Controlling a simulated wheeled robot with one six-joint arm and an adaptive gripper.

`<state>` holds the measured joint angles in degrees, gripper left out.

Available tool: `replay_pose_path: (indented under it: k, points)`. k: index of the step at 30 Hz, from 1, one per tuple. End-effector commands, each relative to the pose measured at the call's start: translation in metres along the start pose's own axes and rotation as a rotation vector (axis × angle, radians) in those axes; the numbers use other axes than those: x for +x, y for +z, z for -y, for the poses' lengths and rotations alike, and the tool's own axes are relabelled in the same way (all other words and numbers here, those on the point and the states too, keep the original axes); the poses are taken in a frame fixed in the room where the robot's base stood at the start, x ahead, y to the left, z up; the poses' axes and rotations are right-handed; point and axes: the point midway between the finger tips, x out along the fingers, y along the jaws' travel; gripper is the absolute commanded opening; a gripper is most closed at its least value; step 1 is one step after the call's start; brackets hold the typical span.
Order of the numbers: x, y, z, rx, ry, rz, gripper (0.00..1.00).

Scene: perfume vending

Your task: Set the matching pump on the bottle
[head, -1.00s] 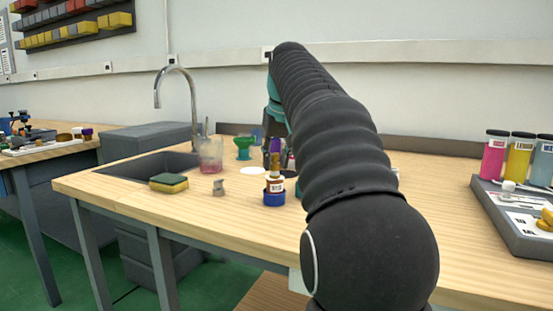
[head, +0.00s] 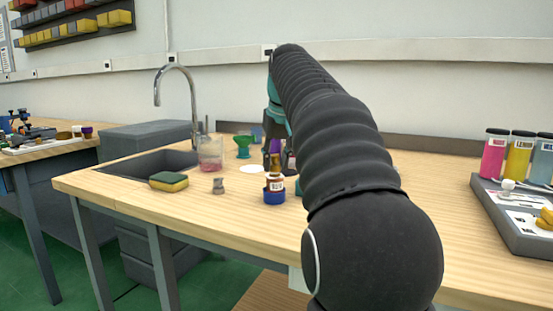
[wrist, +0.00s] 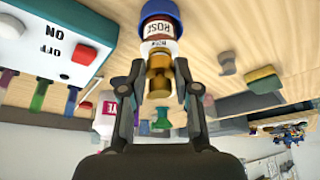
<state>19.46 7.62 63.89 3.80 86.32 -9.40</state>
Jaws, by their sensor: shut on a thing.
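A small amber bottle marked ROSE (head: 275,183) stands upright in a blue holder (head: 274,198) on the wooden bench. In the wrist view the bottle (wrist: 158,29) and its blue holder (wrist: 160,9) are straight ahead of my gripper (wrist: 159,72). My gripper is shut on a gold pump (wrist: 159,78), which lies in line with the bottle's neck. A pale lettered band shows between the pump and the bottle. I cannot tell whether pump and bottle touch. In the head view my arm hides much of the gripper.
A sponge (head: 169,182), grey piece (head: 218,186), beaker (head: 210,155) and green funnel (head: 244,146) stand left of the bottle. The bench front is clear.

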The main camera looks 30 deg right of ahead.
Motion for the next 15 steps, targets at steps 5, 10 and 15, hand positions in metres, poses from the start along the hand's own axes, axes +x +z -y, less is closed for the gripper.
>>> replay_pose_path:
  k: [5, 10, 15]
  points:
    - [0.0003, 0.0002, 0.0000, 0.000, 0.000, 0.000, 0.13]
    - [0.0002, 0.0003, 0.0000, 0.000, 0.000, 0.000, 0.13]
    - [0.0001, 0.0003, 0.0000, 0.000, 0.000, 0.000, 0.60]
